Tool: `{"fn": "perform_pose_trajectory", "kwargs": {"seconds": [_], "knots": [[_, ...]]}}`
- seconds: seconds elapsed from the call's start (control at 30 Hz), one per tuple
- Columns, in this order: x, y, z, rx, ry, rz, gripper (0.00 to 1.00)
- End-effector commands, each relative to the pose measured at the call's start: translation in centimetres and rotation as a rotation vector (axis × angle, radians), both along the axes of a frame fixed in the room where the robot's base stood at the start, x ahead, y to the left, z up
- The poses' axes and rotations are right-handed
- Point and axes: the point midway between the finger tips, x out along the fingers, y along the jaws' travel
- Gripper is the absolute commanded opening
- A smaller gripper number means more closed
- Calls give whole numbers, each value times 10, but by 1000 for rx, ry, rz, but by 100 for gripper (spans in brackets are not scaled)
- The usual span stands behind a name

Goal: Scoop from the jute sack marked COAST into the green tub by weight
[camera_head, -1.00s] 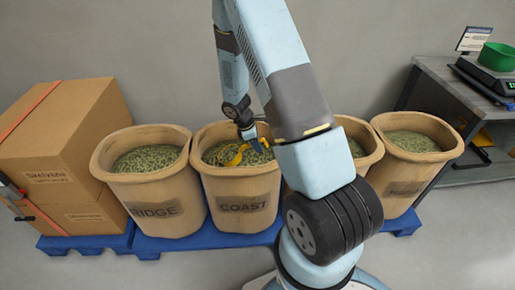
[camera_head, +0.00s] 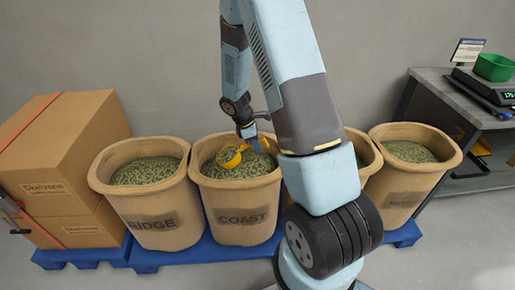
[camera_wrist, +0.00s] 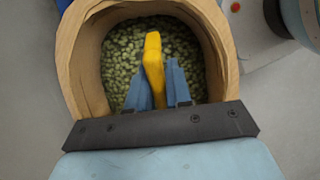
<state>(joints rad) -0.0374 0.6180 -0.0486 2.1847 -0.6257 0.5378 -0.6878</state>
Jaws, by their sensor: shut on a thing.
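The jute sack marked COAST (camera_head: 240,212) stands on the blue pallet, filled with green beans; the wrist view looks down into it, its rolled rim (camera_wrist: 84,60) around the beans. My gripper (camera_wrist: 157,88) is shut on the handle of a yellow scoop (camera_wrist: 153,58). In the head view the scoop (camera_head: 231,157) is at the bean surface inside the sack; how much it holds I cannot tell. The green tub (camera_head: 495,67) sits on a scale (camera_head: 490,85) on the bench at the far right; its inside is not clearly visible.
The RIDGE sack (camera_head: 165,222) stands to the left and another bean sack (camera_head: 415,184) to the right, with one partly behind my arm. Cardboard boxes (camera_head: 60,165) are stacked at far left. The grey bench (camera_head: 440,92) carries a small sign (camera_head: 467,50).

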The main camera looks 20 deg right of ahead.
Motion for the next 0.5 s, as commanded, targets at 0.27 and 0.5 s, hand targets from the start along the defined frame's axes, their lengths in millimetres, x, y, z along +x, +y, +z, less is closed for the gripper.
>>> {"fn": "perform_pose_trajectory", "kwargs": {"seconds": [0.27,0.5], "knots": [[0,-1,19,0,-3,-1,0],[-2,-8,27,41,-13,-4,0]]}}
